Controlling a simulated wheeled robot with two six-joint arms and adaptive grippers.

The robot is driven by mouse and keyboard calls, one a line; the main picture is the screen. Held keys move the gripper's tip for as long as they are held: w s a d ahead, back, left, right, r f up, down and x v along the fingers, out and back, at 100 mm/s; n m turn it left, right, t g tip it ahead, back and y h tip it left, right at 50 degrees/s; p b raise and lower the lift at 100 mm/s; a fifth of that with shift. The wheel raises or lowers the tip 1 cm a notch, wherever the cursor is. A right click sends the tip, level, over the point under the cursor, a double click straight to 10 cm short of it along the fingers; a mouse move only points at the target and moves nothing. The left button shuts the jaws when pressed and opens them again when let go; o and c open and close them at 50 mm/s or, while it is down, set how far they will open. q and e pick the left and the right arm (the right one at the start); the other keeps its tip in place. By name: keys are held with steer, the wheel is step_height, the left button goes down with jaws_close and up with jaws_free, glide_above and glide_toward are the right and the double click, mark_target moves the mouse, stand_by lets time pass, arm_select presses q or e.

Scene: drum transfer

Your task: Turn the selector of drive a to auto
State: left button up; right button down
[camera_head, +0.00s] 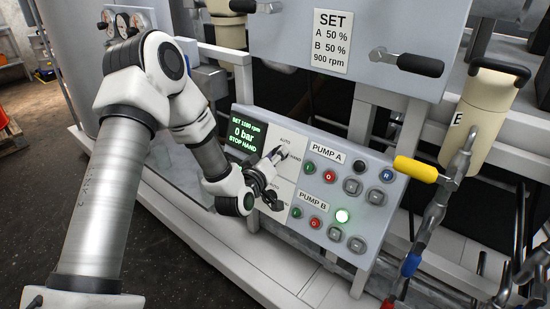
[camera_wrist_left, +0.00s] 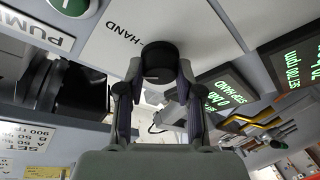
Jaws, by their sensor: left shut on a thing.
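A grey control panel (camera_head: 378,240) has two rows, labelled PUMP A and PUMP B; I see no label reading drive a. The upper selector sits left of the PUMP A row, with AUTO above it and HAND to its right. My left gripper (camera_head: 281,154) is shut on this selector, whose black round knob shows between the fingers in the left wrist view (camera_wrist_left: 158,60). The fingers hide much of the knob in the head view, and I cannot tell where it points. A lower black selector (camera_head: 272,200) sits beside the PUMP B row, below my gripper. My right gripper is not in view.
A green-text display (camera_head: 243,134) reads STOP HAND. A yellow-handled lever (camera_head: 415,170) and pipes stand to the right. A SET sign (camera_head: 331,41) hangs above.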

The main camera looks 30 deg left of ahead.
arm_select(q)
steer(key=n+g, duration=0.1)
steer(key=n, duration=0.4)
steer(key=n+g+y, duration=0.1)
steer(key=n+g, duration=0.1)
steer(key=n, duration=0.3)
steer(key=shift+r+n, duration=0.1)
steer(key=shift+n, duration=0.2)
steer(key=shift+g, duration=0.3)
steer(key=o, duration=1.1)
steer(key=shift+o, duration=0.2)
steer(key=shift+w, duration=0.1)
steer(key=v, duration=0.7)
steer(key=shift+s+d, duration=0.25)
